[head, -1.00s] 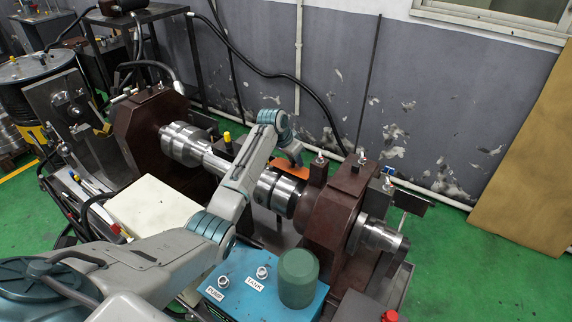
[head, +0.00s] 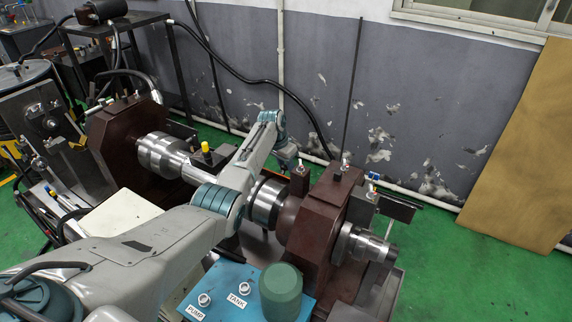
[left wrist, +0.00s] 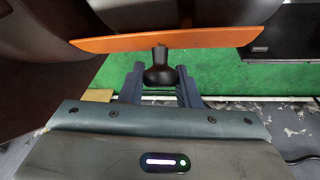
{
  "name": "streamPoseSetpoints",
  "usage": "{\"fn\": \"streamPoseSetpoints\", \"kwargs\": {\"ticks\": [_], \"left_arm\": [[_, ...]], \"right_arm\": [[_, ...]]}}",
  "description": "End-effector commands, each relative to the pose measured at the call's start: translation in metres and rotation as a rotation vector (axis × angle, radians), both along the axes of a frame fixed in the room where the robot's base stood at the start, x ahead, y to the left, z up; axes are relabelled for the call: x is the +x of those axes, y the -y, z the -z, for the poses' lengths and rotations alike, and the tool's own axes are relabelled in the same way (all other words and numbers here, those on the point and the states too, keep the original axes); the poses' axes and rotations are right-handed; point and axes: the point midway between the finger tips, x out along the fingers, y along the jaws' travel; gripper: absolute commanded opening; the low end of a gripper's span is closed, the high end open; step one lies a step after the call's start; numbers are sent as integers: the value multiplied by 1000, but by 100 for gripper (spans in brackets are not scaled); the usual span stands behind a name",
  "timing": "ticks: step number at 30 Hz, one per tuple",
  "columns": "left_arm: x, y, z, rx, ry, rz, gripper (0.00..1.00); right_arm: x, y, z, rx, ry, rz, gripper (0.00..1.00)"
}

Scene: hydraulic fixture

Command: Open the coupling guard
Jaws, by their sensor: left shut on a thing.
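The orange coupling guard (left wrist: 165,41) shows edge-on as a long thin strip across the top of the left wrist view. A dark knob-like handle (left wrist: 160,73) hangs from its middle. My left gripper (left wrist: 160,80) is shut on this handle, one finger on each side. In the head view my left gripper (head: 288,158) is beyond the shaft coupling (head: 267,203), on the wall side. My right gripper is in neither view.
A brown bearing housing (head: 325,225) stands right of the gripper, another brown housing (head: 125,143) at the left. A blue box (head: 240,290) with a green cylinder (head: 281,290) is at the front. The grey wall (head: 330,90) is behind, with green floor (head: 460,255) to the right.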

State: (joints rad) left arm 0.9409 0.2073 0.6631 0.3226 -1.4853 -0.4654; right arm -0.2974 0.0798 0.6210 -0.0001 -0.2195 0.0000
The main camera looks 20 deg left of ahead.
Motion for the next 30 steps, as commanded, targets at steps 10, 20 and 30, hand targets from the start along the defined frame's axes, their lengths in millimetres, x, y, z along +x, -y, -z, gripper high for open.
{"fn": "streamPoseSetpoints", "kwargs": {"ticks": [10,20,30], "left_arm": [[-1,0,5,0,1,1,0],[-1,0,5,0,-1,0,50],[-1,-1,1,1,1,0,50]], "right_arm": [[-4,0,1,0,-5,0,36],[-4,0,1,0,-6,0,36],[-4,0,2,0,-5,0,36]]}}
